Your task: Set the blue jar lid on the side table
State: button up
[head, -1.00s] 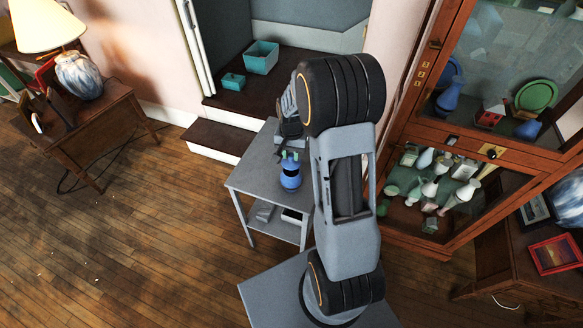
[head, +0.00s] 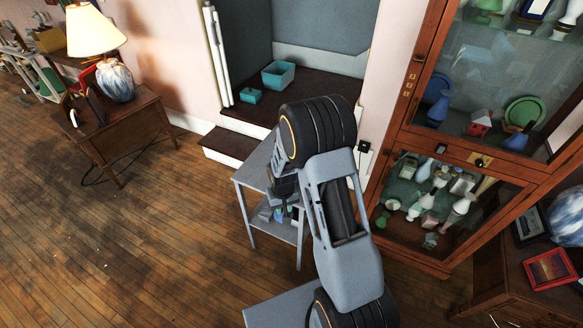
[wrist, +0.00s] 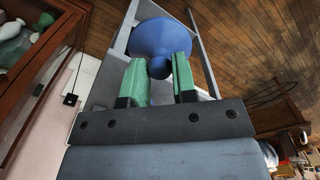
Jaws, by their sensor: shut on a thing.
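The blue jar lid (wrist: 158,38) shows in the wrist view as a wide round blue piece with a knob. My gripper (wrist: 158,74) is shut on the knob, a green fingertip on each side. In the head view my gripper (head: 281,203) hangs low beside a grey metal table (head: 256,163), mostly behind my arm. A small blue patch shows below it; I cannot tell its outline. In the wrist view grey table framing lies behind the lid; I cannot tell whether they touch. A wooden side table (head: 121,132) with a lamp stands at the left.
A glass-fronted wooden cabinet (head: 400,165) full of ornaments stands to the right. A second wooden table (head: 507,262) with a red-framed picture is at the lower right. Turquoise boxes (head: 278,75) sit in the alcove behind. Open wooden floor (head: 120,250) fills the left.

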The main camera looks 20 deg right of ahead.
aim_at(257, 170)
jog(key=u, duration=0.45)
jog(key=k, duration=1.15)
jog(key=u, duration=0.8)
jog(key=i, duration=1.85)
jog(key=z, duration=1.35)
jog(key=i, duration=0.75)
jog(key=z, duration=0.55)
